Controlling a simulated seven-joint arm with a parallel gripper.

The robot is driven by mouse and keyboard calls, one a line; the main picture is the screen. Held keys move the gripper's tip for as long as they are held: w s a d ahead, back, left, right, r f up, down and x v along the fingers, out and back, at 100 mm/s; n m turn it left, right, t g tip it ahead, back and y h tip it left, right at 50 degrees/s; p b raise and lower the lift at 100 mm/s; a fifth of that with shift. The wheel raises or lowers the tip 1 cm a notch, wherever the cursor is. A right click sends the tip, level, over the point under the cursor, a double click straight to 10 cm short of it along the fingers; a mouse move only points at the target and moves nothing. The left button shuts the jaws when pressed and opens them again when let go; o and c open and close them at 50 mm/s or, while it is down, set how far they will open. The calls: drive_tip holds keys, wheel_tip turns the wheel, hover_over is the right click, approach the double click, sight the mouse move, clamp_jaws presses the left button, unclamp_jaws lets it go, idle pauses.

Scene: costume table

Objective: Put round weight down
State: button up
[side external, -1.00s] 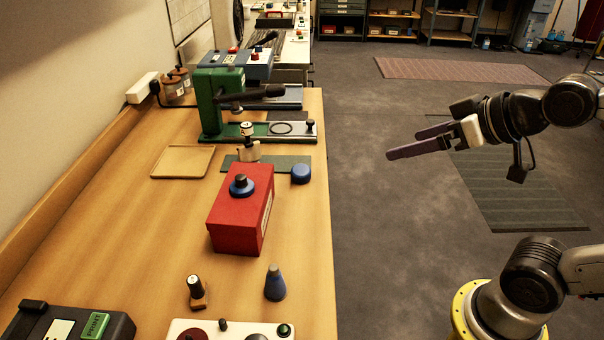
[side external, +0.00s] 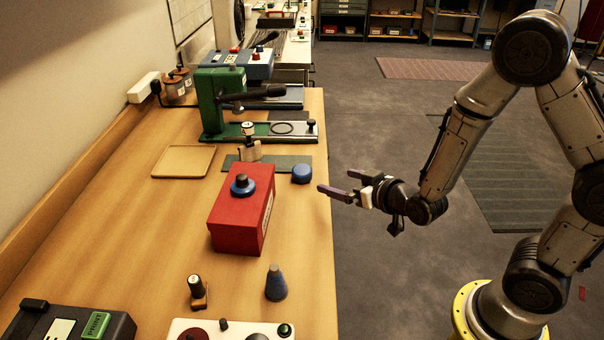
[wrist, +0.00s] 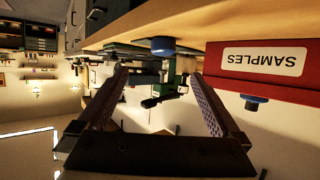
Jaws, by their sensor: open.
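A round blue weight with a black knob (side external: 241,186) sits on top of the red box (side external: 236,222). A plain blue round piece (side external: 301,173) stands on the table near its right edge, beyond the box; I cannot tell which of the two is the round weight meant. My gripper (side external: 336,181) is open and empty, just off the table's right edge, pointing left toward the box and the plain blue piece. In the wrist view, the box (wrist: 222,62) appears upside down with a SAMPLES label, and the plain blue piece (wrist: 162,47) shows above the open fingers (wrist: 160,95).
A green press (side external: 210,105) and a dark green mat (side external: 285,163) lie beyond the box. A tan tray (side external: 183,162) is at the left. Bare tabletop lies left of the box.

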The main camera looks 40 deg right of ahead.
sight(307, 173)
drive_tip(key=x, duration=0.8)
drive_tip(key=shift+w+a+f, duration=0.1)
drive_tip(key=shift+w+f, duration=0.05)
drive_tip(key=shift+w, duration=0.05)
drive_tip(key=shift+a+x, duration=0.15)
drive_tip(key=shift+x, duration=1.2)
drive_tip(key=shift+a+x, duration=0.15)
drive_tip(key=shift+x, duration=1.15)
drive_tip(key=shift+w+d, duration=0.1)
clamp_jaws()
